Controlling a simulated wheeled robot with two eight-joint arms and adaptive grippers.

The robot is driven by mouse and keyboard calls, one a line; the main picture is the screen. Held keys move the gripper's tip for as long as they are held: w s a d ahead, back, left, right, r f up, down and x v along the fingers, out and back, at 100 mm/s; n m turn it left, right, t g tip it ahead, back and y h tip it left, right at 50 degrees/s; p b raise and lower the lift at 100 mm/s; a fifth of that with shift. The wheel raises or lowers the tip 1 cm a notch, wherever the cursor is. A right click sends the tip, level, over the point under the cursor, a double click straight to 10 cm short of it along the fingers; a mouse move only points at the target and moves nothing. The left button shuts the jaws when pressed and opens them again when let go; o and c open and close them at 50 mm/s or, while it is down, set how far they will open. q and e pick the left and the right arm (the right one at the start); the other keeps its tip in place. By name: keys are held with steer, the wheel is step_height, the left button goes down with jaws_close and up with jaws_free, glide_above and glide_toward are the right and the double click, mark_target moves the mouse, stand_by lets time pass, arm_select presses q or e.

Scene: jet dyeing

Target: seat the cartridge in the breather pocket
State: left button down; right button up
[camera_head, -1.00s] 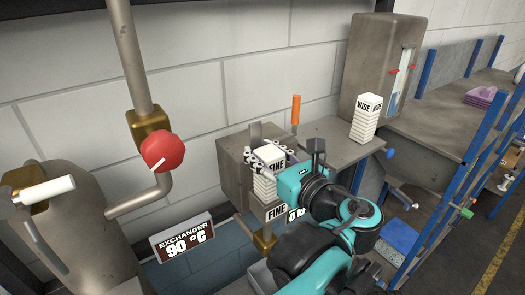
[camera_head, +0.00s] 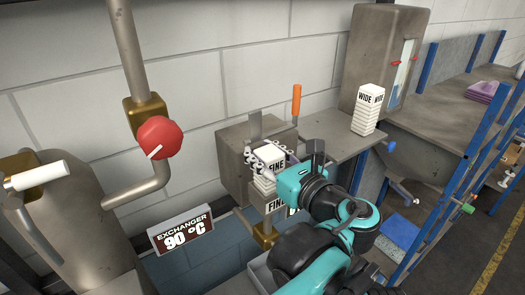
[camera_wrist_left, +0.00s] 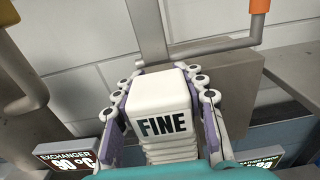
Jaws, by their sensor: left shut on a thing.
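The white ribbed cartridge marked FINE (camera_head: 265,172) is upright in my left gripper (camera_head: 268,156). In the left wrist view the cartridge (camera_wrist_left: 163,105) sits between the two linked fingers, which press on its sides. It is at the front of a grey metal housing (camera_head: 232,165) on the wall, above a second FINE label (camera_head: 275,206). The pocket opening is hidden behind the cartridge and gripper, so I cannot tell whether the cartridge's lower end is inside it. My right gripper is out of view.
A white cartridge marked WIDE (camera_head: 367,110) stands on the grey shelf (camera_head: 335,135) to the right. An orange-handled lever (camera_head: 296,103) rises behind the housing. A red knob (camera_head: 158,138) and the exchanger sign (camera_head: 182,232) are to the left.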

arm_select(q)
steer(key=shift+f+b, duration=0.35)
steer(key=shift+f, duration=0.2)
steer(key=c, duration=0.8)
jaws_free()
steer(key=v, duration=1.2)
